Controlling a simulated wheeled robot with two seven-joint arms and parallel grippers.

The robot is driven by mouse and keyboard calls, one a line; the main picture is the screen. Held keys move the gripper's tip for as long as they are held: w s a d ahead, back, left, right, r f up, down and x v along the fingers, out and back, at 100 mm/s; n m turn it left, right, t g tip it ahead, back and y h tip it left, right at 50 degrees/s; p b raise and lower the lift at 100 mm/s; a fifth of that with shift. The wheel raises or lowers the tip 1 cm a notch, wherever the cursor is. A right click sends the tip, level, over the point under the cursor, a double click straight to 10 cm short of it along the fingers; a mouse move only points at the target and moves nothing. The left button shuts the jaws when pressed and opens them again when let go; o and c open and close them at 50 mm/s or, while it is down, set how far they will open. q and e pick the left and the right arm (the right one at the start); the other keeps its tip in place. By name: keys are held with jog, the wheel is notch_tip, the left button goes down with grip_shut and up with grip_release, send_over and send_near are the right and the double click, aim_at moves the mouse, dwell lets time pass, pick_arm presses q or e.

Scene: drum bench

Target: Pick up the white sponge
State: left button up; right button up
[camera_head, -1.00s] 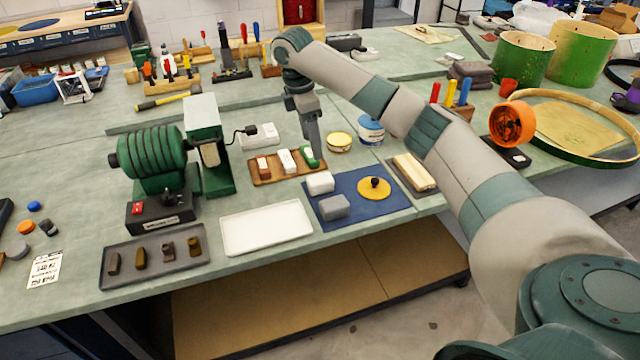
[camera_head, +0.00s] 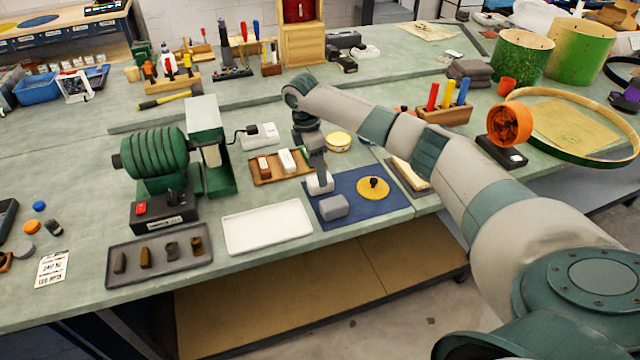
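The white sponge (camera_head: 320,186) sits on the blue mat (camera_head: 365,207), near its upper left corner, behind a grey sponge-like block (camera_head: 334,207). My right gripper (camera_head: 319,174) points down at the white sponge from above, its fingertips at the sponge's top. The fingers are too small and overlapped to tell whether they are open or shut on it. The sponge appears to rest on the mat. My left gripper is not in view.
A yellow disc (camera_head: 373,188) with a dark knob lies on the mat. An empty white tray (camera_head: 266,228) is left of the mat. A wooden tray (camera_head: 262,172) with small blocks stands behind. The green machine (camera_head: 160,165) stands further left.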

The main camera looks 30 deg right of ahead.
jog(key=shift+f+p, duration=0.4)
jog(key=f, duration=0.1)
jog(key=f+p, duration=0.1)
jog(key=f, duration=0.1)
jog(key=shift+s+d, duration=0.15)
jog(key=shift+d, duration=0.2)
jog(key=shift+d+f+p, duration=0.1)
jog(key=shift+f+p, duration=0.2)
jog(key=shift+f, duration=0.35)
jog(key=c, duration=1)
